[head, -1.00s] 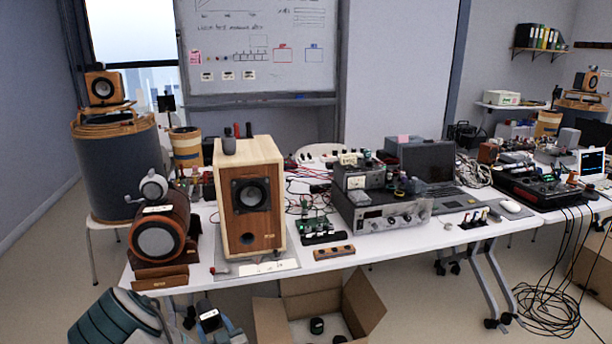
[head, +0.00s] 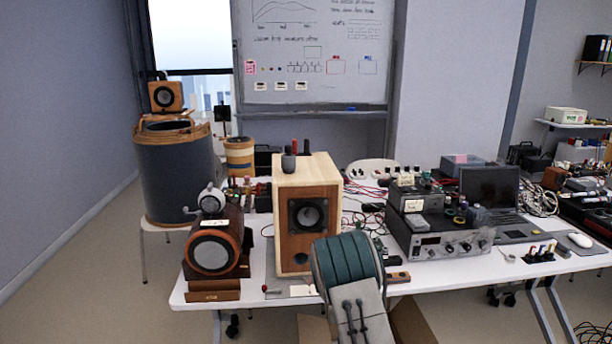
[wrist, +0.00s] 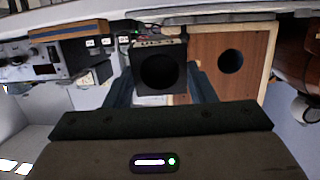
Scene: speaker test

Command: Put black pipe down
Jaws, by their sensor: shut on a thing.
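The black pipe (wrist: 160,72) shows end-on in the wrist view, with a dark round opening inside a squarish black rim. My gripper (wrist: 160,90) is shut on it, with a dark finger on each side. The wooden speaker (head: 308,215) stands upright on the white table in the head view. It also shows behind and to the right of the pipe in the wrist view (wrist: 212,42). In the head view my arm covers the speaker's lower right front and hides the gripper and pipe. I cannot tell whether the pipe touches anything below it.
A brown horn-like driver (head: 213,252) stands left of the speaker. The amplifier (head: 440,238) and laptop (head: 490,188) are to the right. A cardboard box (head: 412,325) on the floor is mostly hidden by my arm. The white table (head: 450,280) has a narrow bare front strip.

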